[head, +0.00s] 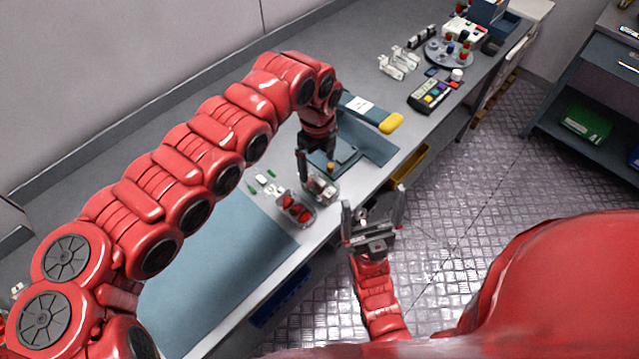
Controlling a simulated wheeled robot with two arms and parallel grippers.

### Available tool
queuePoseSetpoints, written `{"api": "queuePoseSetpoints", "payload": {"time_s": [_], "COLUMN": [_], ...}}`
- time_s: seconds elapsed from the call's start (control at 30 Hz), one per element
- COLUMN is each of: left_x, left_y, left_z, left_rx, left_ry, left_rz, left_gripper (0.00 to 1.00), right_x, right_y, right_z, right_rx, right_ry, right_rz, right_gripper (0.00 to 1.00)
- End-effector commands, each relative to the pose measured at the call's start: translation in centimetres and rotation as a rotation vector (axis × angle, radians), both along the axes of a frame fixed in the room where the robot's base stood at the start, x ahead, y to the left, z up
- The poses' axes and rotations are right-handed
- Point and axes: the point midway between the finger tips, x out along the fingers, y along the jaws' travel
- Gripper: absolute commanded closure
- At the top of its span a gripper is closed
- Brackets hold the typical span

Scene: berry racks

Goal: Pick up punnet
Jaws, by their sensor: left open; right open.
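A clear punnet with red berries (297,211) stands on the bench near its front edge. A second clear container (324,190) is just behind and to the right of it, partly hidden by my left gripper. My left gripper (315,176) points down at this second container, open; I cannot tell whether its fingers touch it. My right gripper (373,212) is open and empty, fingers upward, in front of the bench edge over the floor.
A blue-grey mat (215,275) covers the near bench and is mostly clear. Small white and green items (262,179) lie behind the punnet. A yellow object (391,123), a keypad device (433,96) and a round rack (448,54) stand farther along.

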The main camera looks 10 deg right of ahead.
Motion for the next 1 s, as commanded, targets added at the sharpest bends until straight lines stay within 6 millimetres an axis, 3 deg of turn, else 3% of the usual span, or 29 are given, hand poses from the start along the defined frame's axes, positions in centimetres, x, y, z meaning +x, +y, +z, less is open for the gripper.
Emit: {"api": "queuePoseSetpoints", "payload": {"time_s": [0.2,0.37,0.53,0.7,0.97,1.0], "left_x": [-0.1,-0.1,-1.1,-0.8,-0.7,-0.7], "left_y": [0.0,-0.1,-0.4,-0.5,-0.4,-0.4], "left_z": [-2.9,-3.7,-6.0,-8.2,-8.7,-8.7], "left_rx": [0.003,0.0,0.002,-0.002,-0.001,-0.001], "left_ry": [0.002,-0.001,0.007,0.0,-0.002,-0.002], "left_rz": [-0.001,-0.001,-0.002,0.0,-0.001,-0.001], "left_gripper": [0.0,0.0,0.0,0.0,0.0,0.05], "right_x": [0.0,0.0,0.0,0.0,0.0,0.0], "right_y": [0.0,0.0,0.0,0.0,0.0,0.0], "right_z": [1.4,2.0,4.1,4.3,4.2,4.2], "right_rx": [0.0,0.0,0.0,0.0,0.0,0.0], "right_ry": [0.0,0.0,0.0,0.0,0.0,0.0], "right_rz": [0.0,0.0,0.0,0.0,0.0,0.0], "right_gripper": [0.0,0.0,0.0,0.0,0.0,0.0]}}
